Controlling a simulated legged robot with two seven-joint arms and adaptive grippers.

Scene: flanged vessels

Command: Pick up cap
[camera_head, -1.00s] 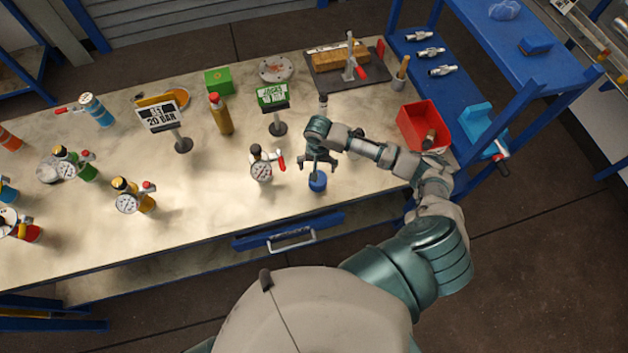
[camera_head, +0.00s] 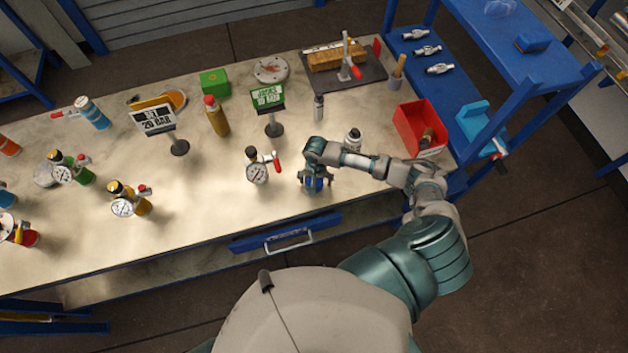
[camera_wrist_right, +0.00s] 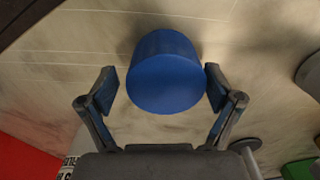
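The blue cap (camera_head: 317,185) stands on the workbench near its front edge, mostly covered by my right gripper in the head view. In the right wrist view the cap (camera_wrist_right: 166,75) is a plain blue cylinder between the two fingers. My right gripper (camera_head: 316,181) is down over the cap, with a finger on each side. In the right wrist view the right gripper (camera_wrist_right: 161,88) is open. A gap shows at the left finger; the right finger is very close to the cap, and I cannot tell if it touches. My left gripper is not in view.
A vessel with a gauge and red handle (camera_head: 259,169) stands left of my gripper. A white bottle (camera_head: 353,138) stands behind my right arm. A red bin (camera_head: 419,131) is at the right. A green sign (camera_head: 268,97) stands further back. Bare bench lies left of the gauge vessel.

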